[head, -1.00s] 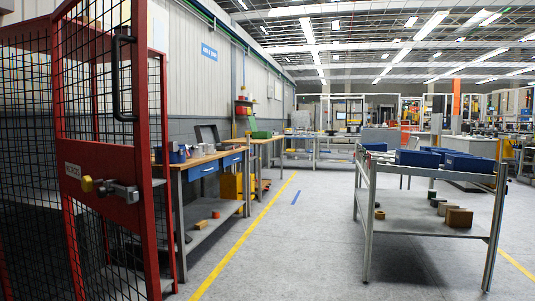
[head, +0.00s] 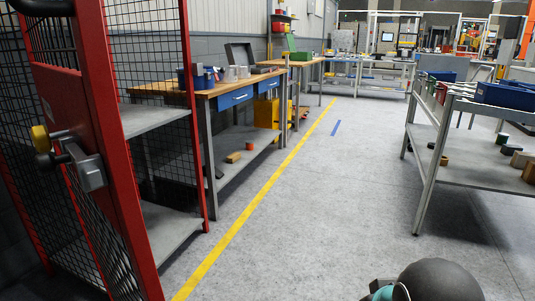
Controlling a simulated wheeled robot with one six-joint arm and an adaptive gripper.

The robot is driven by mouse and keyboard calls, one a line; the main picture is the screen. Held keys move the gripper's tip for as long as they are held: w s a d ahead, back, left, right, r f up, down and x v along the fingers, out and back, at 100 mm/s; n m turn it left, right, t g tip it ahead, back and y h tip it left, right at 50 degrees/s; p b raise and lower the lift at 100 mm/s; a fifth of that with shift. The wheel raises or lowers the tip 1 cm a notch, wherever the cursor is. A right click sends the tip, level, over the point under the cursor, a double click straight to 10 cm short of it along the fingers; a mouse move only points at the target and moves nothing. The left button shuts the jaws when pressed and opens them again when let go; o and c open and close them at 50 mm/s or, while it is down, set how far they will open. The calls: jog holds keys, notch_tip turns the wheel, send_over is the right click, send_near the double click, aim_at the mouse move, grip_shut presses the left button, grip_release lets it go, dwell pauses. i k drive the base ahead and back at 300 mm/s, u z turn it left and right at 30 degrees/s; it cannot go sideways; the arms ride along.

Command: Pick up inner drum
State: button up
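I cannot single out an inner drum with certainty in the head view. Several small silvery cylinders (head: 236,73) stand on the wooden top of a workbench (head: 205,94) at the left, and they are too small to identify. Red and green items (head: 440,92) stand near the left end of the metal cart on the right, also too small to identify. A dark rounded part of my arm shows at the bottom edge, right of centre. My gripper's fingers are not in the picture.
A red-framed mesh cage door (head: 100,150) fills the near left. Grey floor with a yellow line (head: 245,215) lies open between cart and benches.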

aim_at(243, 71)
jog(key=i, duration=3.95)
jog(key=u, duration=0.35)
jog(key=i, duration=1.4)
jog(key=u, duration=0.2)
